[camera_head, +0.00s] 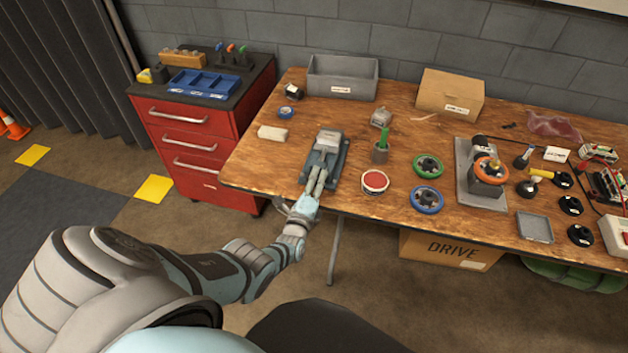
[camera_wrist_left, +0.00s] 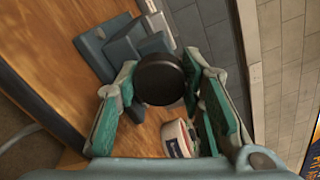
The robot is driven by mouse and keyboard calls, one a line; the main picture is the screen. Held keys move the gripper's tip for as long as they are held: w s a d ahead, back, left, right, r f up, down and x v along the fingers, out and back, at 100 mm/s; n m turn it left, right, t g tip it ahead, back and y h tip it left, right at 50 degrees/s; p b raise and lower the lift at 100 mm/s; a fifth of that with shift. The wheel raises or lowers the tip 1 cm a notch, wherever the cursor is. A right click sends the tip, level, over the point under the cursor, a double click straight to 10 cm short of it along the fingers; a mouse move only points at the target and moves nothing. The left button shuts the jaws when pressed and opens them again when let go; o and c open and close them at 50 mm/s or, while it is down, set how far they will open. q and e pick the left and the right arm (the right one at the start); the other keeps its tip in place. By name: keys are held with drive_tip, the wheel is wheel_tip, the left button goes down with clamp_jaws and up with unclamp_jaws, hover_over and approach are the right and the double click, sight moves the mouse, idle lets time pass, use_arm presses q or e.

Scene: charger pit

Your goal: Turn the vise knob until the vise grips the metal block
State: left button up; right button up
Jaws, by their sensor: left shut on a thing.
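The blue-grey vise (camera_head: 342,160) sits near the table's front edge, left of the middle. A light grey metal block (camera_head: 329,137) shows at its top end in the head view; I cannot tell whether the jaws touch it. My left gripper (camera_head: 317,184) reaches the vise's near end from the front. In the left wrist view, the round black vise knob (camera_wrist_left: 159,79) is between the fingers of my left gripper, which is shut on it. The vise body (camera_wrist_left: 122,48) shows behind the knob. My right gripper is not in view.
A red drawer cabinet (camera_head: 190,140) stands left of the table.

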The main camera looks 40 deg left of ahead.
use_arm(q)
drive_tip(key=shift+f+m, duration=0.1)
drive_tip(key=shift+m, duration=0.5)
drive_tip(key=o, duration=1.2)
drive_tip(key=shift+s+d, duration=0.1)
drive_tip(key=shift+s, duration=0.25)
drive_tip(key=v, duration=1.1)
drive_tip(key=shift+s+d, duration=0.1)
drive_tip(key=shift+s, duration=0.05)
